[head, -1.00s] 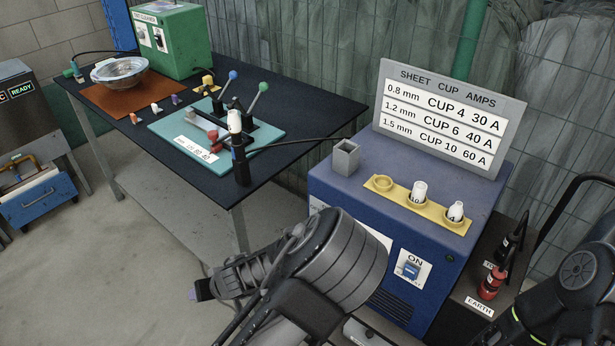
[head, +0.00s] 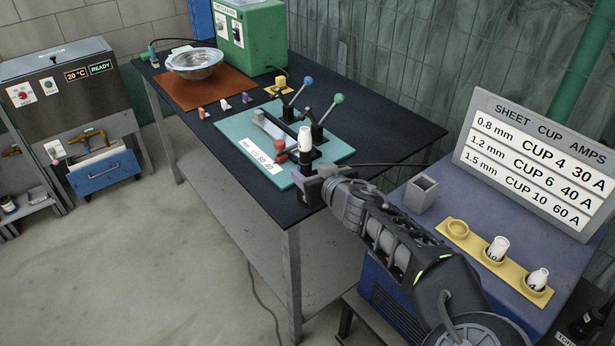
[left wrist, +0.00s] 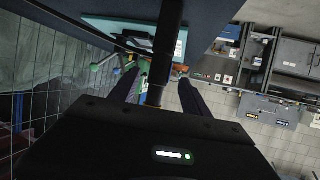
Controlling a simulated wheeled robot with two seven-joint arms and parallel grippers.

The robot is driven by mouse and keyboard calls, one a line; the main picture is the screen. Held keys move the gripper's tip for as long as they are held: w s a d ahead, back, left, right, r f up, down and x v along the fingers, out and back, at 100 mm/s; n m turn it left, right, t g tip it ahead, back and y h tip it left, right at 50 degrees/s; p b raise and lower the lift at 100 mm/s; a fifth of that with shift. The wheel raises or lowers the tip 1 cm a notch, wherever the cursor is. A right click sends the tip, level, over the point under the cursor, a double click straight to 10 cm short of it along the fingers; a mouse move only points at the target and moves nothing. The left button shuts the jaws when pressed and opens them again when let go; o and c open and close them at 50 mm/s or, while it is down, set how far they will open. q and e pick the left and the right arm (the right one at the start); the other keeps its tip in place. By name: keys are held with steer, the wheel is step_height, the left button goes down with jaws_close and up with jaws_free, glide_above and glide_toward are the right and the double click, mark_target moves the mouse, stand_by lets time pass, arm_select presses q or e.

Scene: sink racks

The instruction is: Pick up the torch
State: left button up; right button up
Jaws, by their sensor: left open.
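The torch (head: 305,160) stands upright near the front edge of the dark table, with a white cup on its top and a black body. My left gripper (head: 314,184) is at the table's edge, at the torch's lower part, which it partly hides. In the left wrist view the torch's black body (left wrist: 161,55) runs between the two spread fingers of the gripper (left wrist: 158,92). The gripper is open; I cannot tell whether a finger touches the torch. My right gripper is not in view.
A teal board (head: 325,153) with blue- and green-knobbed levers lies behind the torch. A blue cabinet (head: 405,190) at right bears a grey holder (head: 421,194) and a yellow rack (head: 470,240) with two white cups. Open floor lies at left.

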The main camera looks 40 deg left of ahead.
arm_select(q)
steer(key=shift+x, duration=1.35)
steer(key=shift+f, duration=0.1)
steer(key=p+x, duration=0.1)
steer(key=x, duration=0.4)
steer(key=shift+f, duration=0.15)
steer(key=shift+c, duration=0.2)
jaws_close()
stand_by(0.6)
